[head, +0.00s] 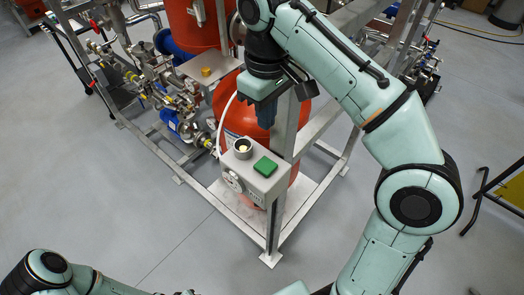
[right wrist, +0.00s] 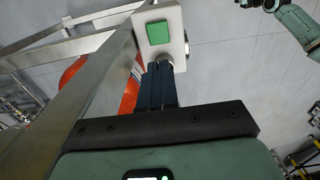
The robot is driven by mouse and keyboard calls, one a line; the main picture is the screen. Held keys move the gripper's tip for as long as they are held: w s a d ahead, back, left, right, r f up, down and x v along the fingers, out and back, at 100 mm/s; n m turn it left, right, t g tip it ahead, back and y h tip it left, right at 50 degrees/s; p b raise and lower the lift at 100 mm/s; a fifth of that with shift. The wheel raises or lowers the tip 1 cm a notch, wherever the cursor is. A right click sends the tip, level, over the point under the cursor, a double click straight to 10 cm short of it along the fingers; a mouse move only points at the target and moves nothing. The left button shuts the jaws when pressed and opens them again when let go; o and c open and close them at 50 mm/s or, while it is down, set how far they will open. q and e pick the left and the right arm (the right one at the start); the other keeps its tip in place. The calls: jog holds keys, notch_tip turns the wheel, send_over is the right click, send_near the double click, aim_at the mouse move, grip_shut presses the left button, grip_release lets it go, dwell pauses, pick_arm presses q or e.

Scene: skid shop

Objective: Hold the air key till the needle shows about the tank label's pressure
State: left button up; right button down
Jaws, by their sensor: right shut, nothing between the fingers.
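A grey control box (head: 252,176) is fixed to the skid's upright post in front of an orange-red tank (head: 228,112). My right gripper (head: 266,118) is shut and empty, above and behind the box. In the right wrist view its dark fingers (right wrist: 157,88) point at the box (right wrist: 166,42), just short of the green key (right wrist: 158,32). The tank label is not readable. My left gripper is not visible.
The steel post (head: 284,125) stands close beside my right gripper. Pipes and valves (head: 165,90) fill the skid's left side. The grey floor (head: 120,200) in front of the skid is clear. A dark stand (head: 490,195) is at the right edge.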

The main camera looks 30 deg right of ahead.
aim_at(264, 165)
notch_tip(264, 165, down, 13)
jog(key=b, duration=0.4)
jog(key=shift+w+f, duration=0.1)
jog(key=shift+w, duration=0.05)
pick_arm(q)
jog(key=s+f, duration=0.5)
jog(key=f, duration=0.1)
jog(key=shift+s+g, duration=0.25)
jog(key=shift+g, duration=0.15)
pick_arm(e)
jog(key=shift+f, duration=0.4)
